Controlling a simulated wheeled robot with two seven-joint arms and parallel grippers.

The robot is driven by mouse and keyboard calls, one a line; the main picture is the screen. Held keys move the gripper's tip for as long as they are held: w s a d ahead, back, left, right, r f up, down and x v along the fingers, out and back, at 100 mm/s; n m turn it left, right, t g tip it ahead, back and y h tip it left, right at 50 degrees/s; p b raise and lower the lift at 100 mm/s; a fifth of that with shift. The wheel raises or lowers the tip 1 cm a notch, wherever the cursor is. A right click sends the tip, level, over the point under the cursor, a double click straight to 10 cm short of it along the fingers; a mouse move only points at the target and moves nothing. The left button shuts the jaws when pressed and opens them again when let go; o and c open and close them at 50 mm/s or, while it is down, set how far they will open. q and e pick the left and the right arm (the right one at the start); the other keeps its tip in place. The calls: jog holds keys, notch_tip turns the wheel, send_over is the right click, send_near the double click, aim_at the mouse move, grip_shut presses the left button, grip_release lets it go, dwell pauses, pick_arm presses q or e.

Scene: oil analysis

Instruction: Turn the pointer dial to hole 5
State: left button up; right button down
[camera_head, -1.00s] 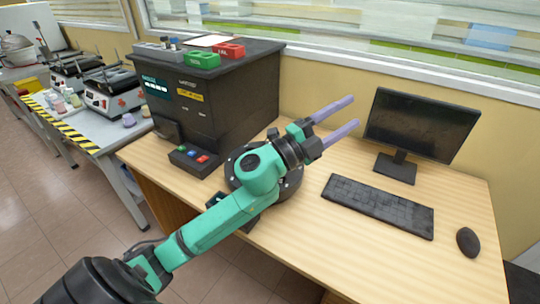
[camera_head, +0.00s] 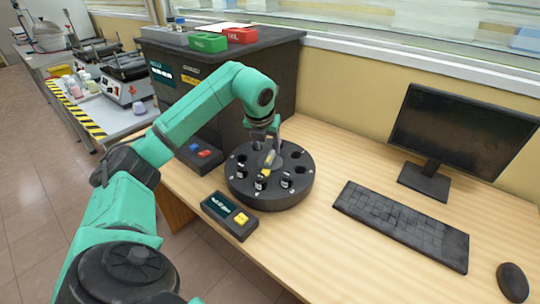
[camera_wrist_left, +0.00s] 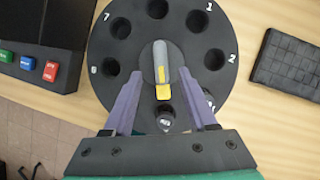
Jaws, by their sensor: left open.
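The round black dial (camera_head: 298,196) sits on the wooden desk, with a ring of numbered holes; 7, 8, 1 and 2 are readable in the left wrist view (camera_wrist_left: 103,30). Its pointer (camera_head: 267,161) is grey with a yellow tip. In the left wrist view the pointer (camera_wrist_left: 159,62) aims down the picture, at a hole holding a dark vial (camera_wrist_left: 167,119). My left gripper (camera_wrist_left: 160,76) is open, its lilac fingers on either side of the pointer; contact cannot be told. In the head view my left gripper (camera_head: 264,140) points down over the dial. My right gripper is not in view.
A small display box (camera_head: 230,214) with a yellow button stands just in front of the dial. A black machine (camera_head: 250,90) stands behind it. A keyboard (camera_head: 402,224), a monitor (camera_head: 434,135) and a mouse (camera_head: 513,281) are to the right. Several dark vials (camera_head: 286,181) stand in the dial.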

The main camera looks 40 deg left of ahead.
aim_at(270, 156)
pick_arm(q)
jog(key=x, duration=0.5)
jog(key=shift+f, duration=0.15)
grip_shut()
jog(key=shift+m, duration=0.4)
jog(key=m, duration=0.1)
jog(key=m+h, duration=0.1)
jog(key=m, duration=0.1)
jog(key=shift+a+t+h, duration=0.1)
jog(key=shift+t+h, duration=0.2)
jog(key=shift+w+a+m+h+p, duration=0.1)
jog(key=shift+m+h+p, duration=0.7)
jog(key=shift+m, duration=1.7)
grip_release()
